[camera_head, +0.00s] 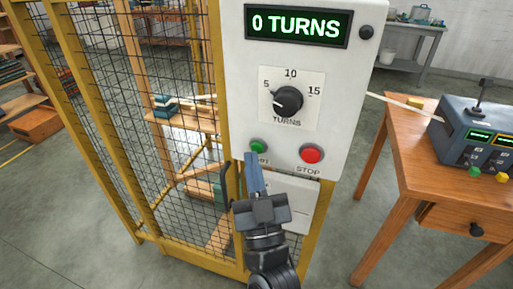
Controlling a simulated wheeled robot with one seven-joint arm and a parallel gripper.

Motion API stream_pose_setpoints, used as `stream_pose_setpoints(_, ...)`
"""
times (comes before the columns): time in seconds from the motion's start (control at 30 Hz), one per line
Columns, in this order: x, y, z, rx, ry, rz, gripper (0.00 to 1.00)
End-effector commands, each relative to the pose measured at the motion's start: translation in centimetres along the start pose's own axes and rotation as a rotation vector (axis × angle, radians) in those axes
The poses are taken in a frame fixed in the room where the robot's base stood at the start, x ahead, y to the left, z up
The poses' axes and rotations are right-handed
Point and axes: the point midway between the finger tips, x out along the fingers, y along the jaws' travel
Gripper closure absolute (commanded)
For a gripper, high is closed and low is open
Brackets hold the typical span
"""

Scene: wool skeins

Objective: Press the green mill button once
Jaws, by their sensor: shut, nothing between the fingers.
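The green button (257,147) sits at the lower left of a white control panel (340,70), with a partly covered label under it. My gripper (251,158) is shut and empty, its blue fingers pointing up at the panel just below and left of the green button. The fingertips overlap the button's lower left edge in the view; I cannot tell whether they touch it. A red button (311,154) labelled STOP is to the right. The display (298,26) reads 0 TURNS. The black dial (288,100) points toward the left side of its scale.
A yellow-framed mesh cage (140,120) stands left of and behind the panel. A wooden table (415,150) on the right bears a blue-grey device (470,125) with green displays. The grey floor (345,220) shows between panel and table.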

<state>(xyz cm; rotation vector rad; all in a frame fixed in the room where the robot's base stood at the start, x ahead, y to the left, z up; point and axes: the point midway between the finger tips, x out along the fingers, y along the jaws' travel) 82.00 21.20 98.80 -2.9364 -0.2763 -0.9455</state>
Motion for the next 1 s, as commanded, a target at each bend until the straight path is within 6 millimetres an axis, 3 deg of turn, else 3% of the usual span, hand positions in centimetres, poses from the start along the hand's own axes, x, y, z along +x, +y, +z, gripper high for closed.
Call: stream_pose_setpoints(1.0,0.62,0.44,0.43,0.0,0.0,0.0,1.0)
